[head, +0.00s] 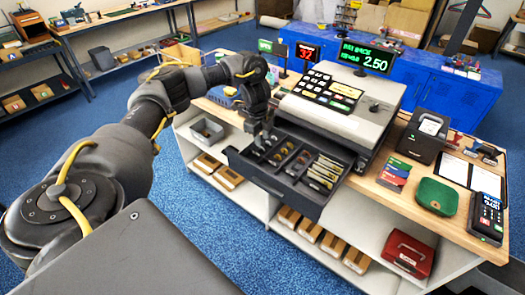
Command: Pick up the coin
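The cash drawer (263,180) is pulled out under the register. It has small compartments with coins (280,154) in the left part and banknotes (323,172) on the right. My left gripper (262,139) points down at the drawer's back left compartments. Its fingers are small and dark here, and I cannot tell whether they are apart or hold a coin. The gripper covers part of the leftmost compartments, so any coin directly under it is hidden. My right gripper is not in view.
The register (338,107) stands behind the drawer on a wooden counter. A green dish (437,196), a card terminal (488,217) and a receipt printer (424,134) are on the right. A grey bin (207,131) and a red box (407,253) sit on shelves below.

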